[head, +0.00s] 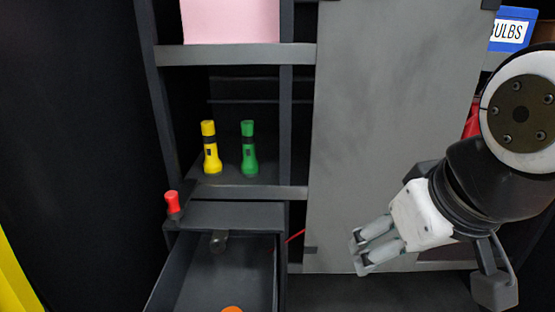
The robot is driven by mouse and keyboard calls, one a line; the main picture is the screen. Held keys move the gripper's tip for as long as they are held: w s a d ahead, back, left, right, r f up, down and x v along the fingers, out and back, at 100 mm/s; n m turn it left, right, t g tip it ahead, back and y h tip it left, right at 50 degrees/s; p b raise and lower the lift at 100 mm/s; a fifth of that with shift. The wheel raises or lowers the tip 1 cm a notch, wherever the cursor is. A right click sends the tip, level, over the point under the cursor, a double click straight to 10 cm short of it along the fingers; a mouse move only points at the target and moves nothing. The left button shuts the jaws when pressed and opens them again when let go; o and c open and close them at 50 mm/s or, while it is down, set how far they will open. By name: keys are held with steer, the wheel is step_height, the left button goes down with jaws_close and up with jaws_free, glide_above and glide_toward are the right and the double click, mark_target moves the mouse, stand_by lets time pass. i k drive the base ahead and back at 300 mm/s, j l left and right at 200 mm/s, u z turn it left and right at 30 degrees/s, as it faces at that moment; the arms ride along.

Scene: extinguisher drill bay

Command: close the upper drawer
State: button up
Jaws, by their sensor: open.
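The upper drawer (170,281) is pulled out at the lower left of the head view, below the shelf. Its near part is cut off by the bottom edge of the view. A dark round thing (218,241) shows at its far end, and an orange thing (232,309) is partly visible inside. My gripper (360,255) is open and empty, to the right of the drawer and apart from it. Its fingers point left and down, in front of the grey panel.
A yellow flashlight (210,148) and a green flashlight (249,149) stand on the shelf above the drawer. A red object (173,203) stands at the drawer unit's left. A grey panel (390,100) fills the middle right. A blue bin labelled BULBS (511,30) is at upper right.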

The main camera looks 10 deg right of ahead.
mark_target(193, 279)
steer(key=l+u, duration=0.25)
steer(key=k+l+u, duration=0.1)
steer(key=l+u, duration=0.15)
steer(key=l, duration=0.15)
steer(key=k+l+u, duration=0.25)
steer(key=i+l, duration=0.1)
